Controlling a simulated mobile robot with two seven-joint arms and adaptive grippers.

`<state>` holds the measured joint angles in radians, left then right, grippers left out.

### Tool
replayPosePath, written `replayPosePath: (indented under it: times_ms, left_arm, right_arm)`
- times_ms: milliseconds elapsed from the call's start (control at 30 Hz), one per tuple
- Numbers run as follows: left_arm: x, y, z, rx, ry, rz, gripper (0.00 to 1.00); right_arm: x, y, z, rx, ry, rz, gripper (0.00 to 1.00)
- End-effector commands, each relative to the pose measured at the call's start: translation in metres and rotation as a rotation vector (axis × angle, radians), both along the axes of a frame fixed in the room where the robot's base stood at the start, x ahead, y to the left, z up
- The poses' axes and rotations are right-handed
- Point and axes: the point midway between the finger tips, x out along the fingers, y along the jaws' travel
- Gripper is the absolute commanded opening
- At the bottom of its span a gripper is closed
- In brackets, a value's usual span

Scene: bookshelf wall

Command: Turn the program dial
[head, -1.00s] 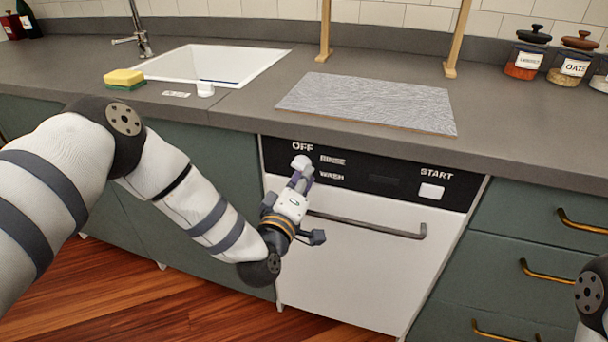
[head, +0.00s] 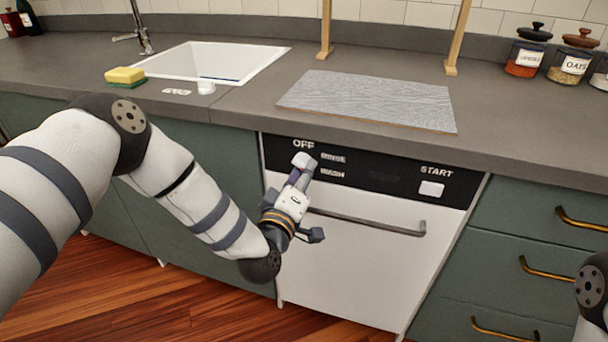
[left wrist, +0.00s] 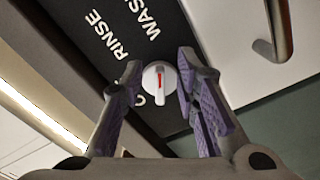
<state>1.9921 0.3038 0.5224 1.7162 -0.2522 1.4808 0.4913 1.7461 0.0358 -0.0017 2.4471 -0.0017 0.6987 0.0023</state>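The program dial (head: 304,160) is a small round white knob on the dishwasher's black control panel, just below the word OFF. In the left wrist view the dial (left wrist: 160,84) shows a red pointer mark. My left gripper (head: 297,179) is at the panel, reaching up to the dial from below. In the left wrist view its two purple-padded fingers (left wrist: 159,66) are apart, one on each side of the dial, with narrow gaps showing. Whether either finger touches it I cannot tell. My right gripper is out of view.
The dishwasher door handle (head: 370,223) runs across just right of my left gripper. A white START button (head: 431,188) is on the panel's right. The grey countertop (head: 240,105) overhangs the panel. Drawers with brass handles (head: 545,272) stand at the right.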

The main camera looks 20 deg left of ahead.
Motion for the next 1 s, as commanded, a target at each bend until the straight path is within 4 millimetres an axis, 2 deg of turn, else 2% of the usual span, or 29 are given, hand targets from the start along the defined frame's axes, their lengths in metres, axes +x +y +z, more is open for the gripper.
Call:
replayPosePath:
  times_ms: [167, 267, 500, 600, 733, 1000]
  left_arm:
    - [-0.007, 0.0, -0.001, -0.001, 0.002, -0.001, 0.28]
    - [-0.028, 0.001, -0.002, -0.002, 0.006, -0.001, 0.28]
    - [-0.092, 0.003, -0.001, -0.002, 0.006, -0.001, 0.28]
    - [-0.109, 0.003, -0.001, 0.0, 0.004, -0.001, 0.28]
    - [-0.119, 0.004, 0.0, -0.001, 0.0, 0.0, 0.28]
    - [-0.12, 0.004, 0.0, 0.0, 0.0, 0.0, 0.28]
  right_arm:
    - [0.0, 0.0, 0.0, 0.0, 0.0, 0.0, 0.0]
    - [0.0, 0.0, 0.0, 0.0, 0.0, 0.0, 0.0]
    - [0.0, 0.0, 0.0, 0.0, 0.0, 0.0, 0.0]
    - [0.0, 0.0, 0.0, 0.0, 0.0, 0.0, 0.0]
    - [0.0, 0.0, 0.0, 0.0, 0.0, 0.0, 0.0]
    - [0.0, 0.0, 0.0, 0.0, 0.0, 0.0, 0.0]
